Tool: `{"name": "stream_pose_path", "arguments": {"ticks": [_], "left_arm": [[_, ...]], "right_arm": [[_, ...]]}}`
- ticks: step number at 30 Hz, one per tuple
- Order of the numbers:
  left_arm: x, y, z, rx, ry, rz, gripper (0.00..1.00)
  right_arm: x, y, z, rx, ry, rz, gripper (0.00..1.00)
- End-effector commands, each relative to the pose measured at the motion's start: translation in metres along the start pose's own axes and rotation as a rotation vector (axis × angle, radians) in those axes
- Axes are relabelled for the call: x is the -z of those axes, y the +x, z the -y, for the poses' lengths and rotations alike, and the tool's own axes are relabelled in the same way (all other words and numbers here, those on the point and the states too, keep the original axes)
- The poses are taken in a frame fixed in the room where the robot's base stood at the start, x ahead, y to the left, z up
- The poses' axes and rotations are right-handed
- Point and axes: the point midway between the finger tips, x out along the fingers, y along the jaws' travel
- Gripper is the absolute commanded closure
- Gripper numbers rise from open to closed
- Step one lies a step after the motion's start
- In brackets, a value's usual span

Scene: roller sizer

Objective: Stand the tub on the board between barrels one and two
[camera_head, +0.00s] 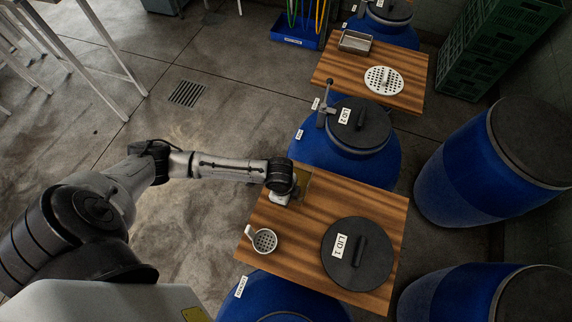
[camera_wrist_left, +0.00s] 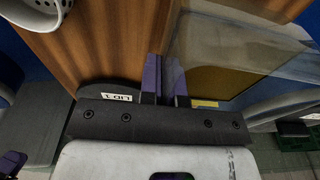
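The wooden board (camera_head: 300,225) lies between barrel one (camera_head: 285,300) at the bottom and barrel two (camera_head: 345,165) above it. My left gripper (camera_head: 283,198) is over the board's upper left corner, pointing down. In the left wrist view its purple fingers (camera_wrist_left: 165,85) are close together with a thin wall between them. That wall belongs to a see-through tub (camera_wrist_left: 235,50) with a yellow-brown area low in it. In the head view only an olive patch of the tub (camera_head: 304,184) shows beside the gripper. I cannot tell whether its base touches the board.
Lid 1 (camera_head: 357,255) and a white perforated cup (camera_head: 264,240) lie on the same board. Lid 2 (camera_head: 362,122) covers barrel two, with a metal tool (camera_head: 326,108) at its left edge. A second board (camera_head: 330,72) holds a metal tray (camera_head: 355,43) and a white perforated disc (camera_head: 383,80).

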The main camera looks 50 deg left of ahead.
Motion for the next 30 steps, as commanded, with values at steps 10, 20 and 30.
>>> {"name": "stream_pose_path", "arguments": {"ticks": [10, 20, 30], "left_arm": [[-0.004, 0.035, 0.0, 0.001, -0.001, -0.001, 1.0], [-0.004, 0.038, 0.0, 0.002, 0.001, -0.001, 1.0], [-0.005, 0.042, -0.001, 0.0, 0.0, 0.001, 0.81]], "right_arm": [[0.0, 0.001, 0.002, 0.004, 0.005, -0.001, 0.57], [0.0, 0.001, 0.003, 0.008, 0.01, -0.001, 0.57], [0.0, 0.002, 0.003, 0.007, 0.009, 0.0, 0.57]]}}
